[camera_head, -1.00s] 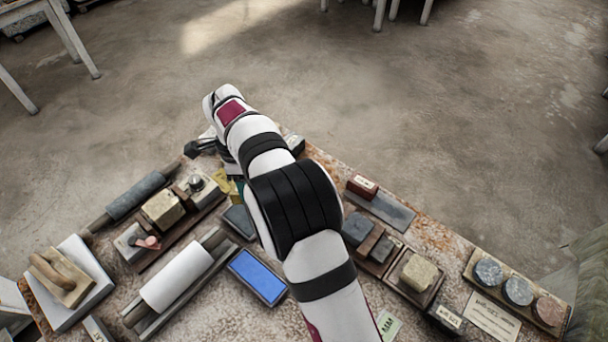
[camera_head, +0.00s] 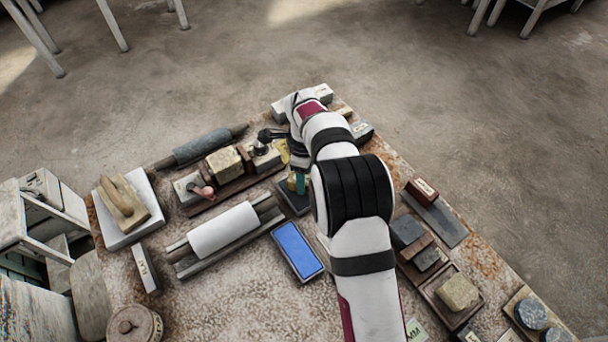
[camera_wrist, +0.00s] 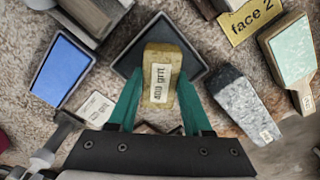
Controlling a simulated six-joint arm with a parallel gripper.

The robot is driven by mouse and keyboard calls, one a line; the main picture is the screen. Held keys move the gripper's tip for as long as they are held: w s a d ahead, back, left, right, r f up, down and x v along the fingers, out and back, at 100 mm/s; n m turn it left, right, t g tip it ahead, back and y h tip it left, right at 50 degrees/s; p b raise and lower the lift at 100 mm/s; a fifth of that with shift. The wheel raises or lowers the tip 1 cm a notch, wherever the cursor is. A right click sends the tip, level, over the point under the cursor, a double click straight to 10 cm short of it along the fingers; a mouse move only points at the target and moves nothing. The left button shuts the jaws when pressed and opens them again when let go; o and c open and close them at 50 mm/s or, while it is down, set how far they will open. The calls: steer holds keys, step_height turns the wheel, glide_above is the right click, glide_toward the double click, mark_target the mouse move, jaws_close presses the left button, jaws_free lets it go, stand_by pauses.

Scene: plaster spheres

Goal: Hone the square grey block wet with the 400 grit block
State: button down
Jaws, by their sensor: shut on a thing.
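My gripper (camera_wrist: 158,100) has teal fingers on both sides of a yellowish block labelled "400 grit" (camera_wrist: 158,92), and it is shut on that block. In the head view the gripper (camera_head: 298,182) is partly hidden by my arm.
A blue rectangle in a dark frame (camera_head: 297,250) lies just nearer on the bench. A white roll (camera_head: 222,229) lies to its left. A "face 2" label (camera_wrist: 254,17), a speckled grey block (camera_wrist: 240,99) and a pale green pad (camera_wrist: 291,50) lie right of the square piece.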

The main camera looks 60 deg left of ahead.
steer(key=shift+f, duration=0.6)
stand_by(1.4)
steer(key=shift+r, duration=3.55)
